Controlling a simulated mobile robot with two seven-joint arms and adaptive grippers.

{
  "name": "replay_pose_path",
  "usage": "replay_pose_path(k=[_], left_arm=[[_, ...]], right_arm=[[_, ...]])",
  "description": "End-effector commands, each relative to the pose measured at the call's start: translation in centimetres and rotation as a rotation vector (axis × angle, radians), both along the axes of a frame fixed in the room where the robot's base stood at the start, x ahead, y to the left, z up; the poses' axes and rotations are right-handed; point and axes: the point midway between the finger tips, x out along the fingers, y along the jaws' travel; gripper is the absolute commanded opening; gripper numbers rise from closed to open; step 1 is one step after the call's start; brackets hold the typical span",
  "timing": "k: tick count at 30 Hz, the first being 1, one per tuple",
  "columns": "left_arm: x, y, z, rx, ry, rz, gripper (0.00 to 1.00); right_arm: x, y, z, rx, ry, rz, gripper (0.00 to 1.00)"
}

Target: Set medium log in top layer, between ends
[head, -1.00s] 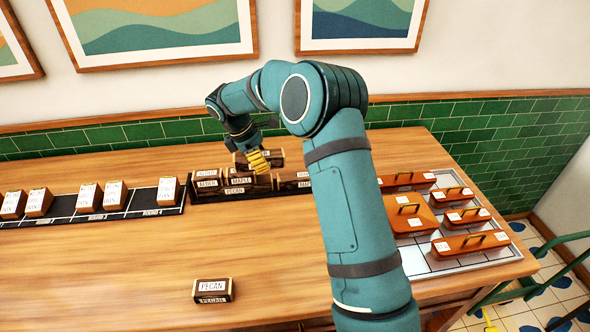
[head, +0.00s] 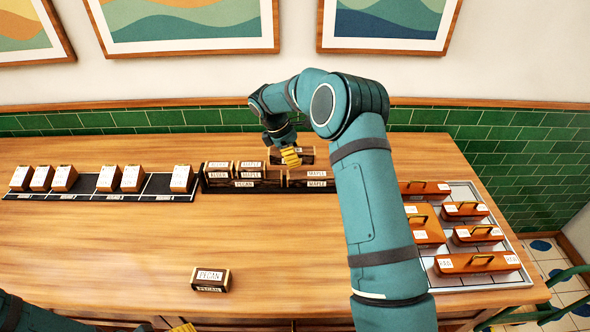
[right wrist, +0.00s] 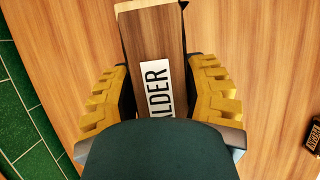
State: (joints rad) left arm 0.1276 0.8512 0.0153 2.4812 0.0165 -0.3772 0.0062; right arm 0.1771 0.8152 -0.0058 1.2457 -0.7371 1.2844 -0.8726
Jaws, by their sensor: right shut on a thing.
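My right gripper (head: 291,157) is shut on a dark log (head: 307,155) and holds it above or just behind the log stack. In the right wrist view the held log (right wrist: 152,40) reads "ALDER", its first letter partly hidden, and lies between the yellow fingers. The stack (head: 245,184) has labelled logs in layers; ALDER and MAPLE blocks (head: 250,169) show at its upper left and a MAPLE log (head: 308,174) at its right. Whether the held log touches the stack is unclear. My left gripper (head: 183,328) shows only as a yellow tip at the bottom edge.
A PECAN log (head: 210,280) lies alone on the table front. A dark rack (head: 154,186) with several labelled wooden blocks is left of the stack. A tray (head: 492,278) with several handled wooden pieces is at the right. The table's middle (head: 100,250) is clear.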

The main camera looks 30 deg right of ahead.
Motion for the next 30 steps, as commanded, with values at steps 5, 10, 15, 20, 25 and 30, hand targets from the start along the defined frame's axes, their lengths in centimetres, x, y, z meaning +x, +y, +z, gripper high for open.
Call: replay_pose_path(k=[5, 10, 15, 20, 25, 30], left_arm=[[-0.1, 0.0, -0.1, 0.0, 0.002, -0.002, 0.78], [-0.1, -0.1, -0.4, -0.001, 0.003, -0.003, 0.78], [-0.2, -0.1, -0.4, -0.001, 0.004, -0.004, 0.78], [-0.2, -0.1, -0.4, -0.001, 0.004, -0.004, 0.78], [-0.2, -0.1, -0.5, -0.001, 0.005, -0.004, 0.78], [-0.2, -0.1, -0.5, -0.001, 0.005, -0.004, 0.78]], right_arm=[[0.0, -0.1, -1.6, -0.001, 0.001, 0.0, 0.06], [0.0, -0.1, -4.3, 0.0, 0.001, 0.0, 0.06], [0.0, -0.1, -5.3, -0.001, -0.002, 0.0, 0.06], [0.0, 0.0, -5.3, -0.001, -0.002, 0.0, 0.06], [0.0, 0.0, -5.6, -0.001, -0.001, -0.001, 0.54], [0.0, 0.0, -5.6, -0.001, -0.001, -0.001, 0.79]])
